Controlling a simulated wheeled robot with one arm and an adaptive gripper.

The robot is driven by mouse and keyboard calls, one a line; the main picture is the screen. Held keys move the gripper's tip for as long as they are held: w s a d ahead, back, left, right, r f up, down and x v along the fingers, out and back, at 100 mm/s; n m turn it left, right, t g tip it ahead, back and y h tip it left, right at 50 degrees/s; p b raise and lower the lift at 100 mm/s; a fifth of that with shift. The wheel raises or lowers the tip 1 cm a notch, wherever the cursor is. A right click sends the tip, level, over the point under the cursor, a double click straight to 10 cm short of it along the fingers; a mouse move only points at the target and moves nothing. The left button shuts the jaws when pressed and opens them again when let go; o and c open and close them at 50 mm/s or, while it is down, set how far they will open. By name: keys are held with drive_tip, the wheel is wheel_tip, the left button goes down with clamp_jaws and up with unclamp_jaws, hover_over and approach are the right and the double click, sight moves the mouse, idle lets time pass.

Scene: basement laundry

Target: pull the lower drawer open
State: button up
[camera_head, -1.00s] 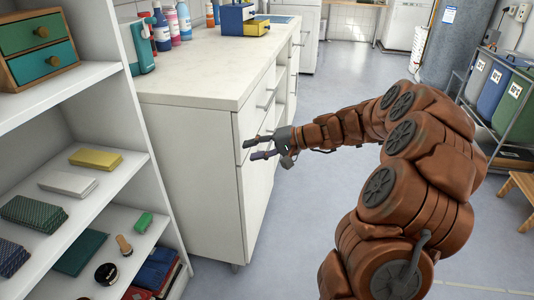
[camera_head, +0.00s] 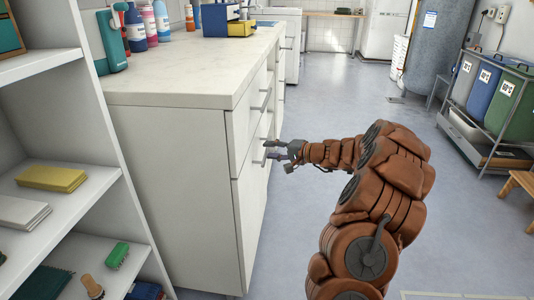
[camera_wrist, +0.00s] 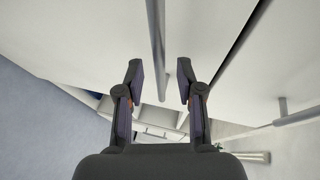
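The white cabinet front shows in the head view with the lower drawer (camera_head: 246,200) below a seam. Its bar handle (camera_head: 258,161) is partly hidden near my gripper. My gripper (camera_head: 268,149) is at this handle, to the right of the cabinet front. In the wrist view my gripper (camera_wrist: 160,68) is open, with one finger on each side of the grey bar handle (camera_wrist: 157,45). The bar lies between the fingertips in the picture; I see no finger closed on it. The lower drawer looks shut.
The upper drawer's handle (camera_head: 263,99) sticks out above; a second bar (camera_wrist: 295,115) shows right in the wrist view. An open shelf unit (camera_head: 70,190) stands left. Bins (camera_head: 487,92) on a rack and a wooden stool (camera_head: 522,185) are at right. The middle floor is clear.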

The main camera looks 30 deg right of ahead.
drive_tip(key=shift+x, duration=1.1)
drive_tip(key=shift+c, duration=0.4)
clamp_jaws()
